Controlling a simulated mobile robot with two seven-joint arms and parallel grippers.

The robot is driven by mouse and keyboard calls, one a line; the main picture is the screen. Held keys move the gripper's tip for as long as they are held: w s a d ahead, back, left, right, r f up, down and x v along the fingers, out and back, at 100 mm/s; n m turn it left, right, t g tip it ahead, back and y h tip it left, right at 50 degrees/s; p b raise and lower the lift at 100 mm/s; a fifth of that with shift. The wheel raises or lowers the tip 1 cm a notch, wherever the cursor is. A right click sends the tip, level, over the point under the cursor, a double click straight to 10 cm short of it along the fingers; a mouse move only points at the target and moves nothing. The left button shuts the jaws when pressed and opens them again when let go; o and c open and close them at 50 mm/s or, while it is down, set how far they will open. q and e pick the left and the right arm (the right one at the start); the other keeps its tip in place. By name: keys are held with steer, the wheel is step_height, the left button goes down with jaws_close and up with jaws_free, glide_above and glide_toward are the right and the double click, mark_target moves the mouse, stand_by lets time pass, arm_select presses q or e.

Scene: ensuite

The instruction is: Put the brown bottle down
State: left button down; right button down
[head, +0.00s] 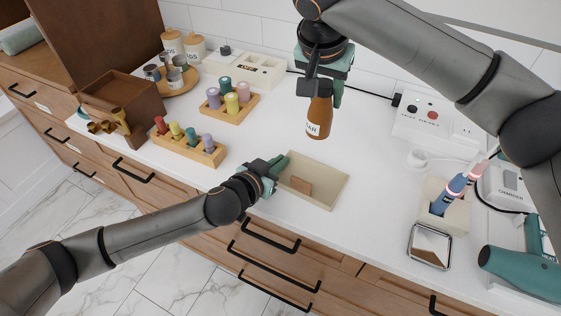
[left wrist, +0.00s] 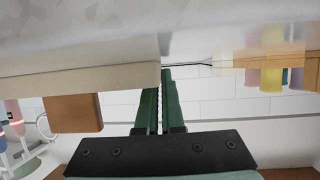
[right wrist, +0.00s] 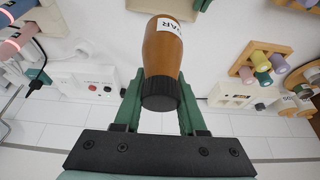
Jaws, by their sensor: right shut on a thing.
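The brown bottle (head: 319,118) hangs upright in my right gripper (head: 323,88), cap end up, with a white label low on its side. In the right wrist view the bottle (right wrist: 163,55) sits between the two green fingers, its black cap towards the camera. It appears to be held above the white counter, behind the tray. My left gripper (head: 277,166) is at the left corner of the beige tray (head: 330,196). In the left wrist view its fingers (left wrist: 161,90) are close together beside the tray wall (left wrist: 85,82); contact is unclear.
A brown block (head: 301,186) lies in the tray. Racks of coloured pegs (head: 188,146) and a brown box (head: 118,100) stand to the left. A holder with tubes (head: 447,205), a square mirror (head: 430,247) and a teal dryer (head: 520,272) are at right. Counter around the tray is clear.

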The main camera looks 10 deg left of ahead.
mark_target(317, 112)
steer(key=f+n, duration=0.1)
steer(key=n, duration=0.1)
steer(key=f+n+y, duration=0.1)
steer(key=n, duration=0.1)
steer(key=shift+a+f+y, duration=0.15)
steer(key=shift+a+y, duration=0.15)
steer(key=shift+a, duration=0.05)
steer(key=n, duration=0.1)
steer(key=f+n+y, duration=0.1)
steer(key=n, duration=0.1)
steer(key=shift+s+a+f, duration=0.1)
steer(key=shift+a+f, duration=0.05)
steer(key=shift+a, duration=0.1)
steer(key=shift+f+n+y, duration=0.25)
steer(key=shift+n+y, duration=0.05)
steer(key=shift+n, duration=0.1)
step_height(317, 112, down, 10)
steer(key=shift+r, duration=0.15)
steer(key=shift+f, duration=0.2)
steer(key=shift+c, duration=2.4)
jaws_free()
